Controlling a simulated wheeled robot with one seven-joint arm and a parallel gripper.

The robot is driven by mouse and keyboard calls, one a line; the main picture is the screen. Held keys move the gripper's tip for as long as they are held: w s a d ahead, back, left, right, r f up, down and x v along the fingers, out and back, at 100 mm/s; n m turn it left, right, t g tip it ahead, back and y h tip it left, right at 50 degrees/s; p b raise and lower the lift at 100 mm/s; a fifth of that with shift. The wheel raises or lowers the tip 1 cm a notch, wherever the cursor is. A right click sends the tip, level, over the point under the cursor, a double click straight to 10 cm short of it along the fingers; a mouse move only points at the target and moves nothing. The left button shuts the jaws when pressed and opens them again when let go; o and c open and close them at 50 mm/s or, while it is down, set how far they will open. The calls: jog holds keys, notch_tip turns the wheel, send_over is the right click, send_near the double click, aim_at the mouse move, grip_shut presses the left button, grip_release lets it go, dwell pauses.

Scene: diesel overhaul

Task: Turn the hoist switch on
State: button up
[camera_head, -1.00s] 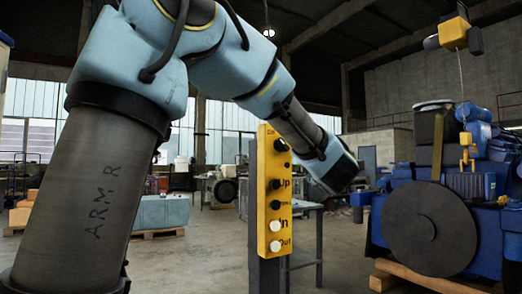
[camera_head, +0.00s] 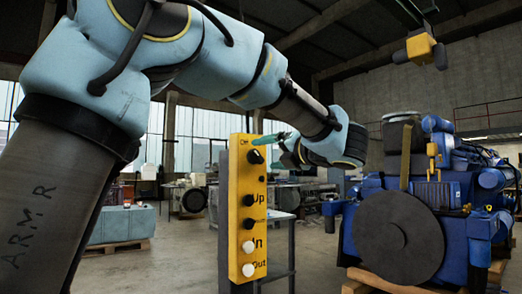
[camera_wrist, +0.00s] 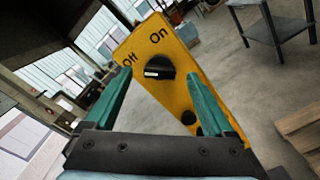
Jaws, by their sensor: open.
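A yellow hoist control panel (camera_head: 247,215) stands upright on a dark post. Its black rotary switch (camera_head: 256,156) is at the top, and it shows large in the wrist view (camera_wrist: 159,68). There, "Off" is printed left of the switch and "On" above it. A white mark sits on the lower left part of the knob. My gripper (camera_head: 277,140) is open just right of the panel's top, with teal fingers pointing toward it. In the wrist view my gripper (camera_wrist: 155,90) frames the knob between its fingers; it appears not to touch it.
Below the switch are black Up and Down buttons and white In and Out buttons (camera_head: 248,247). A blue engine (camera_head: 450,220) with a large dark disc stands at right. A yellow hoist (camera_head: 421,47) hangs above it. A grey table stands behind the panel.

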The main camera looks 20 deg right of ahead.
aim_at(260, 155)
jog(key=shift+w+a+p, duration=0.15)
jog(key=shift+w+p, duration=0.05)
jog(key=shift+w, duration=0.6)
jog(key=shift+w+a+p, duration=0.15)
jog(key=shift+w, duration=0.65)
jog(key=c, duration=1.4)
